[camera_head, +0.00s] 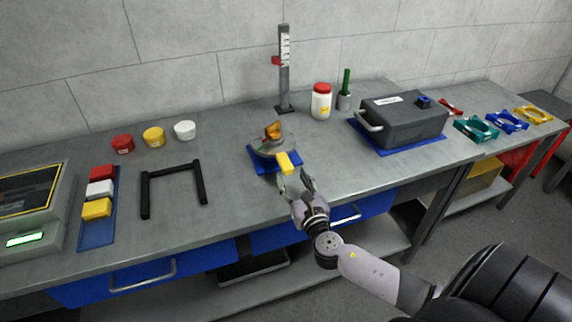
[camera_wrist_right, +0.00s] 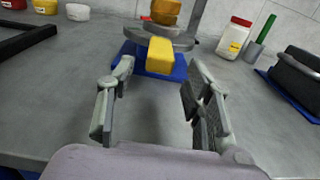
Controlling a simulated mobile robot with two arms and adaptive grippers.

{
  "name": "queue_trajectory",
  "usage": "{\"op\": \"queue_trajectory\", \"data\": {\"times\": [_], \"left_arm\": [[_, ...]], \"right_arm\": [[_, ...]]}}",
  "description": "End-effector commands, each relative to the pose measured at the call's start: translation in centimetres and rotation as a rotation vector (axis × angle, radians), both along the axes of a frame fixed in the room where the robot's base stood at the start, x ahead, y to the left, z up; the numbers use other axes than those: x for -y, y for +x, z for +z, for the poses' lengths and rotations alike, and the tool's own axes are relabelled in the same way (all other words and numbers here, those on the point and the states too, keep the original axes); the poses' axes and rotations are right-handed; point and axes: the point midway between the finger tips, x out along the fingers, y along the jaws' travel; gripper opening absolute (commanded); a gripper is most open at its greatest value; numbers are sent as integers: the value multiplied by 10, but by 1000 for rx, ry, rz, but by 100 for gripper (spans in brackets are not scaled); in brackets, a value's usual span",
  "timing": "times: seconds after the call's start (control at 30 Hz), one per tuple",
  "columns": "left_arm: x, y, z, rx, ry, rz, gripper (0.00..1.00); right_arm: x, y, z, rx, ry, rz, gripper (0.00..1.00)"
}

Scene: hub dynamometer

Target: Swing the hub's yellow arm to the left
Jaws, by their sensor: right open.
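The hub (camera_head: 271,147) stands on a small blue base plate (camera_head: 262,165) near the middle of the table, with an orange part (camera_head: 272,130) on top. Its yellow arm (camera_head: 284,162) points toward the table's front edge. My right gripper (camera_head: 295,182) is open just in front of the yellow arm. In the right wrist view the yellow arm (camera_wrist_right: 160,55) lies ahead, between and beyond the two fingertips (camera_wrist_right: 158,72); no contact shows. My left gripper is not in view.
A black frame (camera_head: 174,188) and a blue tray with coloured blocks (camera_head: 97,209) lie to the left. A grey case (camera_head: 403,119) on a blue mat stands to the right. A vertical gauge (camera_head: 284,70) and a white jar (camera_head: 321,101) stand behind. The table beside the hub is clear.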

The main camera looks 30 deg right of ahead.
Motion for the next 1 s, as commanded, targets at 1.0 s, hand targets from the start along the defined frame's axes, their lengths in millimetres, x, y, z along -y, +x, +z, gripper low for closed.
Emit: {"op": "queue_trajectory", "data": {"times": [1.0], "left_arm": [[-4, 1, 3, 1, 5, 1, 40]], "right_arm": [[15, 59, 0, 0, 1, 0, 29]]}}
